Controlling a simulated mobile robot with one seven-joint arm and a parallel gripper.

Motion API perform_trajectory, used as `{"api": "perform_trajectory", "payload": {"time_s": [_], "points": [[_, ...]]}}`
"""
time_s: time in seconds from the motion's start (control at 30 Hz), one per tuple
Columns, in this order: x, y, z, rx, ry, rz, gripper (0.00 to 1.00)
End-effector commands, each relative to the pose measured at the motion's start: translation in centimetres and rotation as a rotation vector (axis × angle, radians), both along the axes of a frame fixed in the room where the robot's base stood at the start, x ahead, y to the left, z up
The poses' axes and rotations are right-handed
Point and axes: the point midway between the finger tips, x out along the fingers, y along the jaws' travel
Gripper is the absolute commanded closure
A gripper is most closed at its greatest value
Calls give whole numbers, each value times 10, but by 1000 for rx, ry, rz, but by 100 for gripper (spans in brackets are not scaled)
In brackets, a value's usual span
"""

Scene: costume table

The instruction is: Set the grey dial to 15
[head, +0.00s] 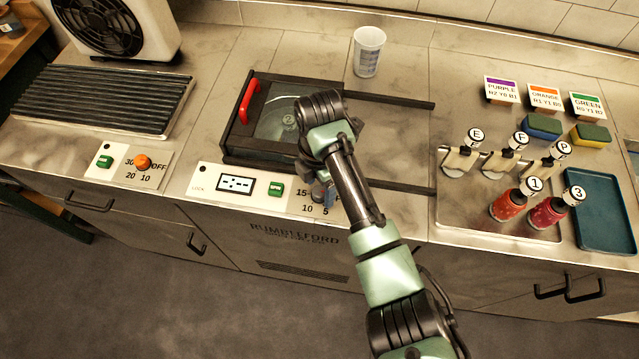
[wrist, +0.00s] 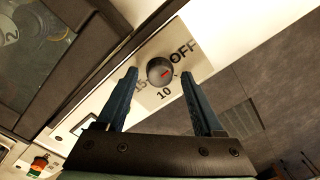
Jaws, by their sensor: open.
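The grey dial (wrist: 160,70) is a dark round knob with a red mark, on a white panel labelled OFF, 10 and 15 in the wrist view. The red mark points to the right, on the side near OFF and the small tick beside it; its exact reading is hard to tell. My gripper (wrist: 158,75) is open, with one blue finger on each side of the dial and a visible gap to it on both sides. In the head view my gripper (head: 322,192) is over the panel and hides the dial and part of its labels.
A dark framed box with a red handle (head: 249,97) lies behind the panel. A small display (head: 235,184) and a green switch (head: 276,189) sit left of the dial. An orange dial (head: 142,162) is farther left. Bottles and a blue tray (head: 600,205) stand at right.

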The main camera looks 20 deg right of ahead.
Motion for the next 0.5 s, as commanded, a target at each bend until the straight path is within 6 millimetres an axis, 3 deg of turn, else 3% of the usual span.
{"api": "perform_trajectory", "payload": {"time_s": [0.3, 0.5], "points": [[0, 0, -3, 0, 0, -1, 31], [0, 0, -3, 0, 0, -1, 65]]}}
